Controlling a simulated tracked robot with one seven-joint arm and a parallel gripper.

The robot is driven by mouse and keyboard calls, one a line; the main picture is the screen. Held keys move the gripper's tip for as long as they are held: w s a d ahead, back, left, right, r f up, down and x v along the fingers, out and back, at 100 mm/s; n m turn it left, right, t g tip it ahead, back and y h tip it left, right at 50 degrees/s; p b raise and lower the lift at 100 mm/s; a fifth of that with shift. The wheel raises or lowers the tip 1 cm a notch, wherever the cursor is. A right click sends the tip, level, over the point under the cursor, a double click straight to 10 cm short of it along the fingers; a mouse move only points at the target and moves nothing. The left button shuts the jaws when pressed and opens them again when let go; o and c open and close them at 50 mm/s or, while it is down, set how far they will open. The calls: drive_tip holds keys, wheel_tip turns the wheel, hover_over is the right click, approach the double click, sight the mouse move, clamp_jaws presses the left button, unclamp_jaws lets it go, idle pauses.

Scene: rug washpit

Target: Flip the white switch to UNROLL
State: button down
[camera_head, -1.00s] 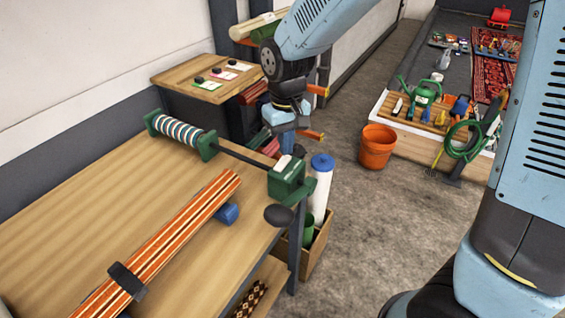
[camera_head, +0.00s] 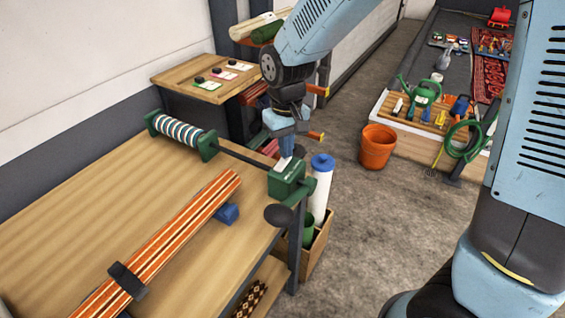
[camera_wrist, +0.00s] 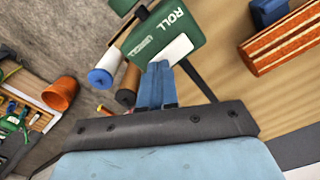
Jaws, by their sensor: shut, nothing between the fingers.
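A green box (camera_head: 291,181) is mounted at the right corner of the wooden workbench, at the end of a dark rod. In the wrist view the green box (camera_wrist: 190,27) carries the word ROLL and smaller lettering near the white switch. The white switch (camera_wrist: 176,52) is a pale, tilted rectangular piece on the box; it also shows in the head view (camera_head: 282,164). My gripper (camera_head: 286,151) points down just above the switch. In the wrist view the blue fingers (camera_wrist: 158,66) are together and empty, close beside the switch. I cannot tell whether they touch it.
A striped roll (camera_head: 176,131) sits on the rod's far end. An orange striped rolled rug (camera_head: 165,240) lies across the bench (camera_head: 70,215). A white roll with blue cap (camera_head: 321,190) stands in a box beside the bench. An orange bucket (camera_head: 377,147) stands on the floor.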

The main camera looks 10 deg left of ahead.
drive_tip(key=shift+f, duration=0.35)
idle(0.3)
drive_tip(key=shift+r, duration=3.5)
drive_tip(key=s+d+r+m+t+y, duration=0.1)
drive_tip(key=d+r+m, duration=0.1)
drive_tip(key=d+r, duration=0.5)
drive_tip(key=d+r+m+t, duration=0.2)
drive_tip(key=d, duration=0.9)
drive_tip(key=s+d+r+m+t+h, duration=0.1)
drive_tip(key=s+d+r+m+t, duration=0.1)
drive_tip(key=s+d, duration=0.7)
drive_tip(key=d+r+m, duration=0.1)
drive_tip(key=d, duration=0.2)
drive_tip(key=shift+s+d+r+m+t, duration=0.3)
drive_tip(key=shift+s+d+r, duration=0.1)
